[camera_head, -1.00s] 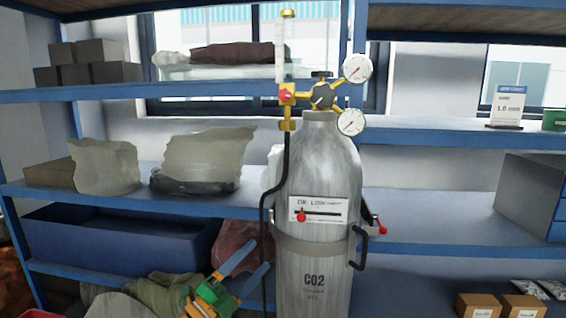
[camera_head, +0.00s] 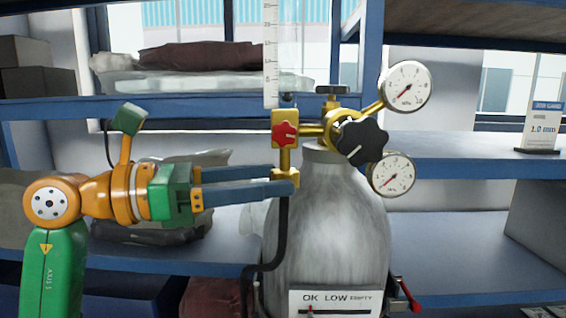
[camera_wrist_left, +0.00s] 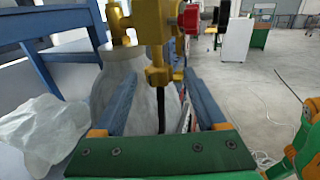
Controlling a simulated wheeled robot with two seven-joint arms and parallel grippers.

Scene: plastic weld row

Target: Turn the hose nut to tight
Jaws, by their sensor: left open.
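The hose nut (camera_head: 285,175) is a small brass piece under the flowmeter block, where the black hose (camera_head: 282,235) begins. It also shows in the wrist view (camera_wrist_left: 158,77). My left gripper (camera_head: 283,180) comes in level from the left with its long blue fingers open. Their tips reach the nut, one on each side of it. In the wrist view the nut lies between the fingers (camera_wrist_left: 161,82), near the tips. I cannot tell whether either finger touches it. My right gripper is not in view.
The grey CO2 cylinder (camera_head: 325,225) stands just beyond the fingers. Above the nut are a red knob (camera_head: 284,133) and a clear tube (camera_head: 271,60). A black knob (camera_head: 362,139) and two gauges (camera_head: 405,86) (camera_head: 392,174) are to the right. Blue shelves (camera_head: 430,169) stand behind.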

